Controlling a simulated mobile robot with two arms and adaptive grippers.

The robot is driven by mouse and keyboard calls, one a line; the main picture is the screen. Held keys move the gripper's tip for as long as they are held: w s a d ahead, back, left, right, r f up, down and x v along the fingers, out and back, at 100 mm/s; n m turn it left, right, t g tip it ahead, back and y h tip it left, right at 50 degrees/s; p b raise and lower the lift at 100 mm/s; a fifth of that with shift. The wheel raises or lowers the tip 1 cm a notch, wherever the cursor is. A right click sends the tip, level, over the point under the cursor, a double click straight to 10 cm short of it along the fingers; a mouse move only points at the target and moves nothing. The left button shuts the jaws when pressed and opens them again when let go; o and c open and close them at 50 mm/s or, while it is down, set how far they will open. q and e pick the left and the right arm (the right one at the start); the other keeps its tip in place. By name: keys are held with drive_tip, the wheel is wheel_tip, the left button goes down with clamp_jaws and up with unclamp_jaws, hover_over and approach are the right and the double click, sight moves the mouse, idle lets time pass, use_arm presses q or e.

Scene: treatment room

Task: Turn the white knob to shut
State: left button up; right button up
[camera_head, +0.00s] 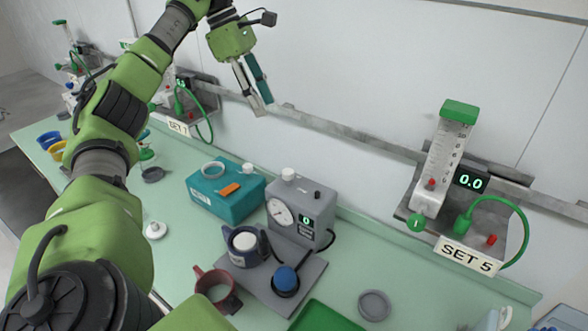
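A small white knob-like cap (288,174) sits on top of a grey box with a dial (300,212). Its display reads 0. I cannot tell whether this is the task's white knob, or how far it is turned. My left gripper (264,106) hangs in front of the wall, above and behind the box and apart from it. Its two fingers point down and lie close together in this view, with nothing visible between them. I cannot tell whether they are open or shut. My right gripper is not in view.
A flowmeter (445,150) marked SET 5, with green and red knobs, hangs on the right wall rail.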

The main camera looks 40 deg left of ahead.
sight(287, 171)
use_arm(q)
drive_tip(key=b+x, duration=0.1)
drive_tip(key=x, duration=0.5)
drive_tip(key=a+b+x, duration=0.1)
drive_tip(key=b+x, duration=0.1)
drive_tip(key=x, duration=0.4)
drive_tip(key=s+b+x, duration=0.1)
drive_tip(key=x, duration=0.6)
drive_tip(key=shift+w+a+f, duration=0.1)
drive_tip(key=shift+a+f, duration=0.15)
drive_tip(key=shift+f, duration=0.15)
drive_tip(key=shift+c, duration=0.5)
clamp_jaws()
